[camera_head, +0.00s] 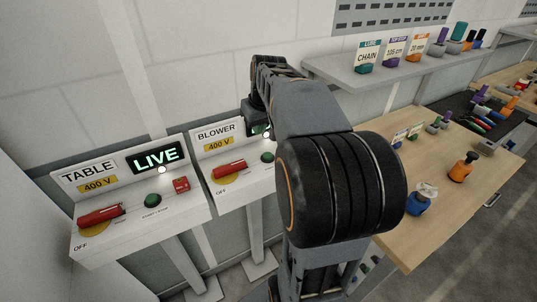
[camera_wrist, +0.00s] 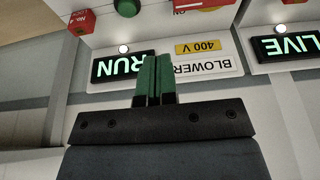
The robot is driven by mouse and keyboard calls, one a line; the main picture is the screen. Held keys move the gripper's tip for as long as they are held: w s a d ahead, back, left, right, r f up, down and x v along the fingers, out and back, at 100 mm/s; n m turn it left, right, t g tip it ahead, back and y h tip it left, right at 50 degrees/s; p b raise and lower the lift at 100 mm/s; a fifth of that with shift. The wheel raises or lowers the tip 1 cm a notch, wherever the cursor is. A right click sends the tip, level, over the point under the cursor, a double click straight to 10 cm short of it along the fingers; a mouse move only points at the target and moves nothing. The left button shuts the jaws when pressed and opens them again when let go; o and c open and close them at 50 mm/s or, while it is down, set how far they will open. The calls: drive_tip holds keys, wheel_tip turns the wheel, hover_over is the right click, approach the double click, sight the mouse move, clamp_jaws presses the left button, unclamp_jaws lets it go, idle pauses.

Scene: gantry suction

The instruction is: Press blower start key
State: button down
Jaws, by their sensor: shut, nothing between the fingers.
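The blower box (camera_head: 238,150) stands right of the table box, with a green start key (camera_head: 267,157) and a red handle (camera_head: 229,168). The wrist view shows the box upside down. There the green key (camera_wrist: 128,7) is cut by the top edge, and the blower display (camera_wrist: 122,67) is lit and reads RUN. My gripper (camera_wrist: 155,60) has green fingers shut together with nothing between them. In that picture the fingers overlap the sign panel between display and label, apart from the key. In the head view my arm hides the gripper and part of the blower display.
The table box (camera_head: 140,205) at left has a lit LIVE display (camera_head: 157,158), a green key (camera_head: 152,200) and a red handle (camera_head: 100,215). A wooden bench (camera_head: 430,215) with small items is at right, below a wall shelf (camera_head: 350,75) holding tagged parts.

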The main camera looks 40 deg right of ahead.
hover_over(268, 154)
drive_tip(key=s, duration=0.3)
drive_tip(key=f, duration=0.2)
drive_tip(key=shift+d+r+b, duration=0.1)
drive_tip(key=shift+r+b, duration=0.2)
drive_tip(key=x, duration=0.4)
drive_tip(key=p+x, duration=0.1)
drive_tip(key=x, duration=0.3)
drive_tip(key=s+x, duration=0.1)
drive_tip(key=x, duration=0.3)
drive_tip(key=shift+a+f+p, duration=0.1)
drive_tip(key=shift+a+p, duration=0.1)
drive_tip(key=shift+p, duration=0.2)
drive_tip(key=shift+f, duration=1)
